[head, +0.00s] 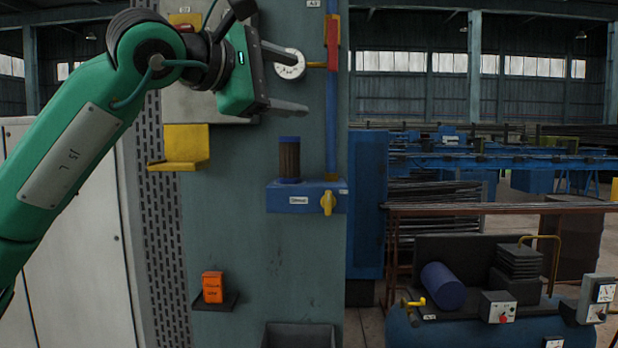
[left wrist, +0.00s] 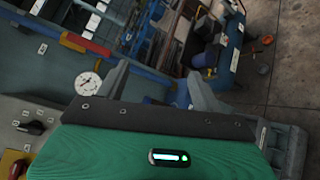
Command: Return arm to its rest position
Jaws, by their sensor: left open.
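My left arm comes in from the left in the head view, green with dark joints. My left gripper (head: 285,80) is raised in front of the grey machine panel (head: 240,220), its two fingers apart with nothing between them. A round white gauge (head: 290,64) shows just behind the fingers; I cannot tell whether they touch it. In the left wrist view the open fingers of the left gripper (left wrist: 190,90) show beyond the green housing, and the gauge (left wrist: 87,83) is to their left. My right gripper is not in view.
A yellow bracket (head: 185,148) sticks out below the arm. A blue valve block (head: 305,197) with a yellow knob (head: 327,203) and a dark cylinder (head: 289,160) sits lower right. An orange box (head: 212,287) stands on a small shelf. A blue compressor (head: 470,330) is at the lower right.

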